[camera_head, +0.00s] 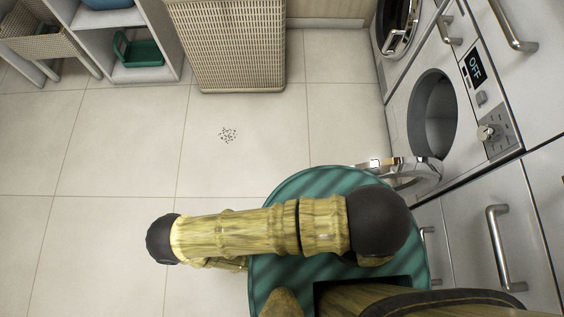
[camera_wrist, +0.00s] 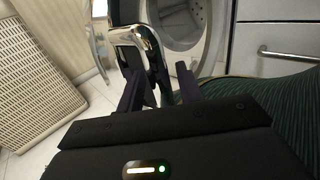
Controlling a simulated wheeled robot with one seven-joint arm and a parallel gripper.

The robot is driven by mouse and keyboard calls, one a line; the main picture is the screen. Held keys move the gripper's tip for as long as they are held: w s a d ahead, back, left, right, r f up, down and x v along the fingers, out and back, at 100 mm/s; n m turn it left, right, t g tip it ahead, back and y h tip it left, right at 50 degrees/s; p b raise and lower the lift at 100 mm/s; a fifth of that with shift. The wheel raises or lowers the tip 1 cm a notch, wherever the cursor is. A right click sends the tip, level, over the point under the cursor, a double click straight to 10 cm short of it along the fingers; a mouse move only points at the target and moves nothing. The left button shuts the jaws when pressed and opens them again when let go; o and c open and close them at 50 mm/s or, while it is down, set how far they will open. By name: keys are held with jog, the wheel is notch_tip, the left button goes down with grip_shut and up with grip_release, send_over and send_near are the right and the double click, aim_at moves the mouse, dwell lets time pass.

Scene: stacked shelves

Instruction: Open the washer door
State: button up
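The washer (camera_head: 405,95) is the white front-loading machine at the right in the head view, with an "OFF" display. Its round drum opening (camera_head: 433,115) is uncovered. The chrome-rimmed door (camera_head: 415,172) stands swung out from the front, seen nearly edge-on beside my green base. In the wrist view, the door's chrome rim (camera_wrist: 138,36) curves just beyond and between my fingers, with the drum opening (camera_wrist: 185,22) behind. My gripper (camera_wrist: 160,82) has its dark fingers apart at the rim; contact is unclear. My arm hides the gripper in the head view.
A second round-door machine (camera_head: 397,25) stands farther back. Drawers with bar handles (camera_head: 503,248) lie at the right. A wicker hamper (camera_head: 232,45) and a shelf with a green basket (camera_head: 138,52) stand at the back.

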jog(key=p+v, duration=0.1)
jog(key=v, duration=1.6)
jog(key=shift+s, duration=0.25)
jog(key=shift+c, duration=0.3)
